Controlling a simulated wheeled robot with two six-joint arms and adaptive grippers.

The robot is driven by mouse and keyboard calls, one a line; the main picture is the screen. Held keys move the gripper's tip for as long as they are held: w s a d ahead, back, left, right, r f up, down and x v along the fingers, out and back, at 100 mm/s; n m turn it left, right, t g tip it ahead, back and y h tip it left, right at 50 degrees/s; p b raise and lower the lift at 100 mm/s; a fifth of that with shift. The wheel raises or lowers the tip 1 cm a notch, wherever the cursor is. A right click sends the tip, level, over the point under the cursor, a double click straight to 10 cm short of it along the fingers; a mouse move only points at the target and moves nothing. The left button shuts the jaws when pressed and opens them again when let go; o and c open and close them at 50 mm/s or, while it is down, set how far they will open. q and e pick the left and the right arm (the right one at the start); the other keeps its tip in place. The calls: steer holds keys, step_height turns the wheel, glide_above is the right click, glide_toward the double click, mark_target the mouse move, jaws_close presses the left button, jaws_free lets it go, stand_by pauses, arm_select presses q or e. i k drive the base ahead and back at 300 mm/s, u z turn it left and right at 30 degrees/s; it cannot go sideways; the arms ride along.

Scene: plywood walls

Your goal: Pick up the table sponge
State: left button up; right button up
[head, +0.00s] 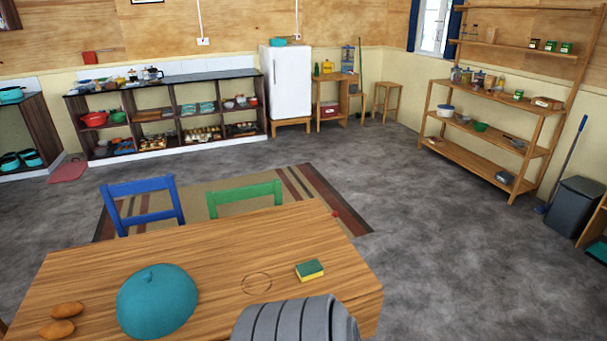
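The table sponge (309,270) is yellow with a green top layer. It lies flat on the wooden table (220,258), near the table's right end. Nothing touches it. A grey ribbed part, which looks like a piece of my own arm, rises at the bottom edge just in front of and below the sponge. Neither gripper's fingers show in the head view.
A teal dome-shaped lid or pot (157,301) and two brown bread-like pieces (62,320) sit on the table's left. A blue chair (142,203) and a green chair (243,196) stand behind the table. The floor to the right is clear up to the wooden shelf (485,138).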

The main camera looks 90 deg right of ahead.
mark_target(306, 271)
steer(key=k, duration=0.4)
steer(key=z, duration=0.85)
